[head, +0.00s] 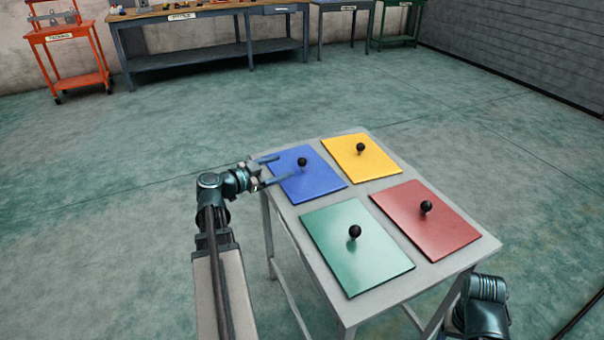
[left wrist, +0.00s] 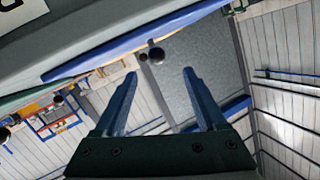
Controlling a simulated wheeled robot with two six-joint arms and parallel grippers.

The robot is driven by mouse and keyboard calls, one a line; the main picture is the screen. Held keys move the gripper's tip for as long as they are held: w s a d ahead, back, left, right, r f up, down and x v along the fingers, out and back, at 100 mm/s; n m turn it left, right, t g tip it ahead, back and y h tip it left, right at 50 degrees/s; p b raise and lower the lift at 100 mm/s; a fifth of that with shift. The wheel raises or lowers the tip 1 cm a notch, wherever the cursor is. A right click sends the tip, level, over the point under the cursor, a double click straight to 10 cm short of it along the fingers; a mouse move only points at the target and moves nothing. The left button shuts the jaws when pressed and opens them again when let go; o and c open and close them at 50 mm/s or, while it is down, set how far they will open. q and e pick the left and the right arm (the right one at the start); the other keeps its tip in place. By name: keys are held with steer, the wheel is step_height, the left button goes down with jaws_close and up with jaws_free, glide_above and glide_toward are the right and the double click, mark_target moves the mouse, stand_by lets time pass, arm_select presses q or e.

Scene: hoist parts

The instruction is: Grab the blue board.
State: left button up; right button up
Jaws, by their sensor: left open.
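The blue board (head: 318,183) lies flat on the far left part of a grey table (head: 292,216), with a black ball knob (head: 301,162) standing on it. My left gripper (head: 274,170) is open at the board's left edge, its fingers pointing toward the knob. In the left wrist view the blue board (left wrist: 130,44) shows edge-on, and the black knob (left wrist: 155,55) appears just beyond the gap between the open fingertips (left wrist: 160,73). The knob is not gripped. My right arm shows at the lower right of the head view; its gripper is out of sight.
A yellow board (head: 375,168), a green board (head: 335,262) and a red board (head: 445,235), each with a black knob, share the table. A long workbench (head: 180,50) and an orange cart (head: 70,60) stand far back. The floor between is clear.

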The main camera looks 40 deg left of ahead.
mark_target(299, 163)
arm_select(q)
steer(key=shift+b+x, duration=0.3)
steer(key=shift+x, duration=1.9)
steer(key=shift+w, duration=0.1)
steer(key=b+x, duration=0.1)
steer(key=x, duration=0.3)
steer(key=shift+w+d+f, duration=0.1)
steer(key=shift+d+f, duration=0.1)
steer(key=shift+w, duration=0.4)
steer(key=shift+d, duration=0.1)
jaws_close()
